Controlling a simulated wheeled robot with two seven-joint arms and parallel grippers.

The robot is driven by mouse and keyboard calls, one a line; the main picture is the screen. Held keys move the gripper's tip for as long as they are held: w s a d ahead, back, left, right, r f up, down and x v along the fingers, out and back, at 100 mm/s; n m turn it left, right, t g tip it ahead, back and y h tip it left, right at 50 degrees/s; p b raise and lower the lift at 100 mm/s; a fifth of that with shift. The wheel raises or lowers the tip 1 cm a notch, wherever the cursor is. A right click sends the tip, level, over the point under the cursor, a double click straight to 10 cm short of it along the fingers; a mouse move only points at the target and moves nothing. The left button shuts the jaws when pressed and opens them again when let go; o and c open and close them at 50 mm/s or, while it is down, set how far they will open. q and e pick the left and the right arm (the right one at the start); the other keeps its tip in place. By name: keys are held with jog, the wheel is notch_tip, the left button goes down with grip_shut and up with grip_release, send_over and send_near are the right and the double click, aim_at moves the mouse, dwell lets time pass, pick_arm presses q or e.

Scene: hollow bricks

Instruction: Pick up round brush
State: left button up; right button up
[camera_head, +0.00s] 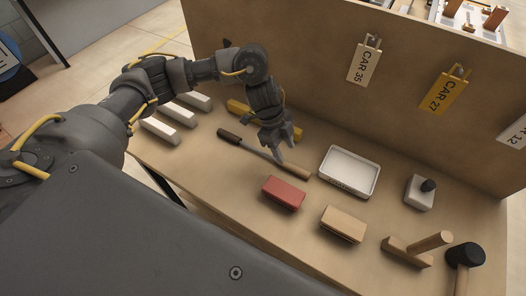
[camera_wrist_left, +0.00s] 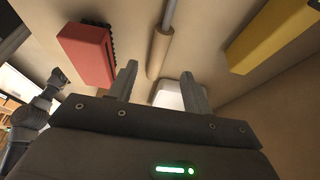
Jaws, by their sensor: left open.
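The round brush lies on the brown bench, with a dark end (camera_head: 229,136) at left, a thin metal rod and a tan wooden handle (camera_head: 297,172) at right. In the left wrist view the handle (camera_wrist_left: 158,52) shows ahead, between the directions of the two fingers. My left gripper (camera_head: 288,145) is open and empty, above the bench beside the rod and handle. Its spread fingers also show in the left wrist view (camera_wrist_left: 158,75). Part of my right arm shows small at that view's left edge; its gripper (camera_wrist_left: 61,78) is too small to read.
A red brush (camera_head: 284,193) and a tan brush (camera_head: 343,223) lie in front; a white tray (camera_head: 348,172) stands right of the handle. A yellow bar (camera_head: 238,107) lies behind. Wooden and black mallets (camera_head: 465,257) lie at the right. An upright panel (camera_head: 310,80) bounds the back.

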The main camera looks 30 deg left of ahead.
aim_at(290, 164)
pick_arm(q)
jog(key=shift+p+x, duration=0.7)
jog(key=shift+x, duration=2.5)
jog(key=shift+s, duration=0.1)
jog(key=c, duration=1.1)
